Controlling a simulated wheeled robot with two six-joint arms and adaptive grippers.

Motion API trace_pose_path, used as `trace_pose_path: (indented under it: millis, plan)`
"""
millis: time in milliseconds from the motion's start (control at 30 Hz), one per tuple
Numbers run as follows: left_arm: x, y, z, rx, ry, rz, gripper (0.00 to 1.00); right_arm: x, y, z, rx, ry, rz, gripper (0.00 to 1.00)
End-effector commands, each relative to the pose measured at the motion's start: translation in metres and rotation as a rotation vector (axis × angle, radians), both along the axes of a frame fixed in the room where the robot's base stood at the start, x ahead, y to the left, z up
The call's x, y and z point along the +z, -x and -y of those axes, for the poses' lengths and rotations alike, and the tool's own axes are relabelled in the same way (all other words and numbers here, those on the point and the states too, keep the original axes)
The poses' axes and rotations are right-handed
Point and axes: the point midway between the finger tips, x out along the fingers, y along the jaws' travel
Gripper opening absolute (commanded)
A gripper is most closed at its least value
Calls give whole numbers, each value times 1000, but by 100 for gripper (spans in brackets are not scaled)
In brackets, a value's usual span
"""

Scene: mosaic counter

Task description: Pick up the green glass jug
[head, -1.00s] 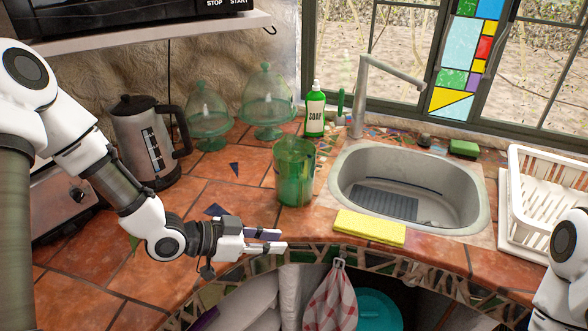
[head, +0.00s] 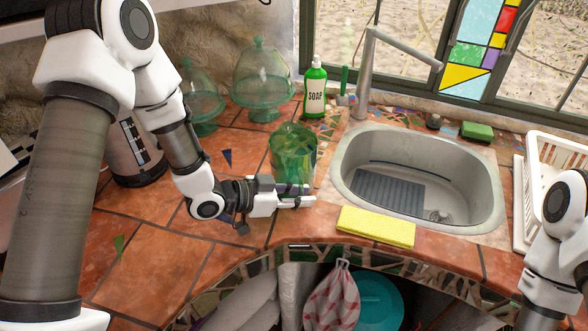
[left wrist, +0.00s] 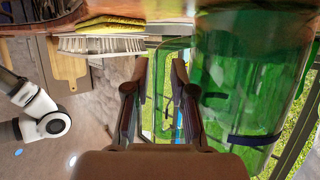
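The green glass jug (head: 294,148) stands upright on the tiled counter, left of the sink. My left gripper (head: 304,194) is low at its front, fingers pointing right and apart, with one finger overlapping the jug's lower part in the head view. In the left wrist view the jug's body (left wrist: 245,75) fills the right side, beside the right finger. A green loop, probably its handle (left wrist: 157,50), shows behind and between the open fingers (left wrist: 160,70). I cannot tell whether the fingers touch it. Of my right arm only links show; its gripper is out of view.
A yellow sponge (head: 376,226) lies in front of the sink (head: 485,215). A soap bottle (head: 315,90) and two glass domes (head: 262,70) stand behind the jug. A white dish rack (head: 555,160) is at the right. The kettle (head: 135,155) is partly hidden.

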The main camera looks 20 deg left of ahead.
Motion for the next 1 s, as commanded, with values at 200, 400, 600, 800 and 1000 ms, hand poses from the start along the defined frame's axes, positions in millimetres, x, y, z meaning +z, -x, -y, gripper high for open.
trace_pose_path:
  millis: [200, 400, 600, 800, 1000]
  plan:
    - [-1, -2, 2, 1, 1, 0, 24, 0, 0, 0, 0, 0, -1, 40]
    - [-1, -2, 2, 1, 1, 0, 0, 0, 0, 0, 0, 0, -1, 40]
    - [0, -2, 2, 1, 1, 3, 0, 0, 0, 0, 0, 0, -1, 40]
    - [3, -2, 2, 0, 1, 4, 0, -1, 0, 0, 0, 0, -1, 40]
    - [21, -3, 2, 1, 1, 6, 0, -4, 0, 0, 0, 0, -1, 40]
